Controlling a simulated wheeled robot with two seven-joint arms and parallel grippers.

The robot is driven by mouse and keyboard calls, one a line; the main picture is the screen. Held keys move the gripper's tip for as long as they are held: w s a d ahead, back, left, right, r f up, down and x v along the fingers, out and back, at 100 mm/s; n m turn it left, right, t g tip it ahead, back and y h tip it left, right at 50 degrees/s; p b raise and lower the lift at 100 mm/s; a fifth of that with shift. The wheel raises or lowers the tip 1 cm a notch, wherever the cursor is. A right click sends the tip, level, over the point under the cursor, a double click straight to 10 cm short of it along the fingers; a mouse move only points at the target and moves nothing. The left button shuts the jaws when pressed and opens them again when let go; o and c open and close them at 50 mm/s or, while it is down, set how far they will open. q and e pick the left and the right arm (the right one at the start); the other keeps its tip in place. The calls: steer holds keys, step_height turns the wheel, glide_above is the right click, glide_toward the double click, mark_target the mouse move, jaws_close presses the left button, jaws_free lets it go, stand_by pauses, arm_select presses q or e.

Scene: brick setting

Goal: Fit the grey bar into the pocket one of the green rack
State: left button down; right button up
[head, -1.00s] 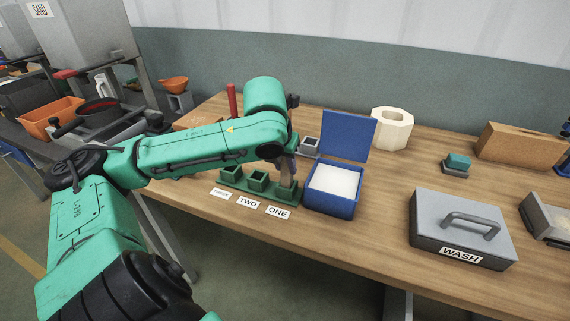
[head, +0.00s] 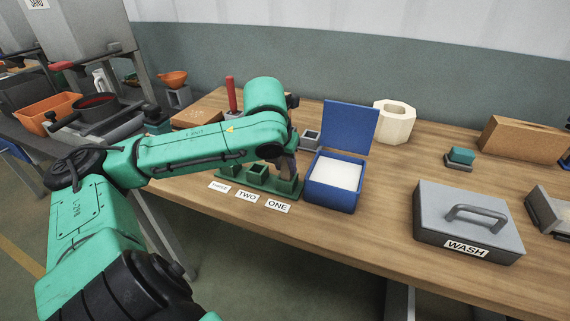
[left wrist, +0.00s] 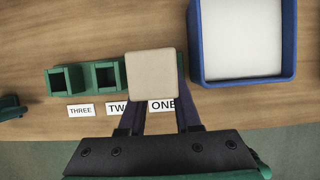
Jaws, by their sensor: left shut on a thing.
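The green rack (head: 262,187) stands on the table with its pockets in a row above the labels THREE, TWO and ONE. My left gripper (head: 287,163) is over the rack's right end, at pocket one (head: 288,186). The bar covers pocket one in that view, while the rack's pockets three and two (left wrist: 107,76) show empty. In the head view the bar's lower end is hidden at the pocket; I cannot tell how deep it sits. My right gripper is not in view.
A blue open-lidded box (head: 333,194) with white contents stands close to the right of the rack. A small grey holder (head: 311,138) is behind. A grey WASH case (head: 468,222) and a cream ring (head: 394,121) stand farther right. The table front is clear.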

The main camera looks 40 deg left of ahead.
arm_select(q)
steer(key=shift+f, duration=0.3)
steer(key=c, duration=0.5)
jaws_free()
steer(key=shift+r, duration=0.1)
steer(key=shift+s+r, duration=0.15)
steer(key=shift+r, duration=0.25)
steer(key=p+v, duration=0.2)
steer(key=v, duration=1.1)
steer(key=shift+s+d+r, duration=0.1)
steer(key=shift+s+r, duration=0.1)
steer(key=shift+r, duration=0.15)
